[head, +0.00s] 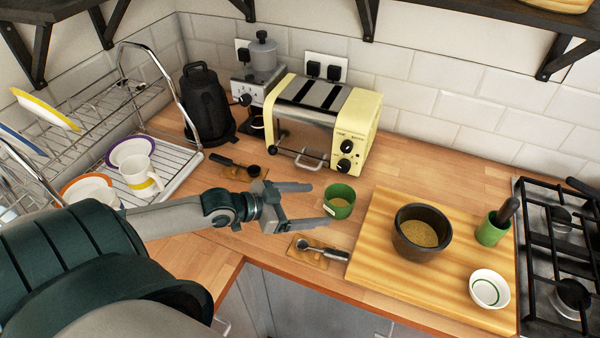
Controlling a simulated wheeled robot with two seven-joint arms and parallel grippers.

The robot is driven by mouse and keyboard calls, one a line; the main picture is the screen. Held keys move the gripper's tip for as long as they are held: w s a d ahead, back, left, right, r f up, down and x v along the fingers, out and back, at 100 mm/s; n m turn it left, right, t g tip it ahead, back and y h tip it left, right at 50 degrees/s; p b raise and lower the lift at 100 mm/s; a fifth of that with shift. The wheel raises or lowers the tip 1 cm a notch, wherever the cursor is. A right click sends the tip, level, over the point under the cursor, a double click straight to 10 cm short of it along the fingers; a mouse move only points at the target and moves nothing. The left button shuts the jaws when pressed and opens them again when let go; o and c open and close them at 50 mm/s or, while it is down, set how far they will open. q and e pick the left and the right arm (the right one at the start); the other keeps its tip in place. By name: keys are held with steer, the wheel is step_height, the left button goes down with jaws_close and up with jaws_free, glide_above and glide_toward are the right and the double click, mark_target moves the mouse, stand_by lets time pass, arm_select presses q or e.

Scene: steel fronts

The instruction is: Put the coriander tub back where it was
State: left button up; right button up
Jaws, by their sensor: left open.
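A small green tub (339,208) with a pale label stands upright on the wooden counter, just left of the cutting board (376,225). One finger is on the far side and one on the near side, with the tips close to the tub. I cannot tell if they touch it. My right gripper is not in view.
The board holds a dark bowl (407,246) of grainy contents, a green holder (488,233) and a white bowl (488,290). A spoon (322,249) lies on a small mat near the front edge. A yellow toaster (360,133), dish rack (190,172) and gas hob (540,255) surround the space.

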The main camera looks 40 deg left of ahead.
arm_select(q)
steer(key=shift+p+v, duration=0.65)
steer(key=shift+v, duration=0.8)
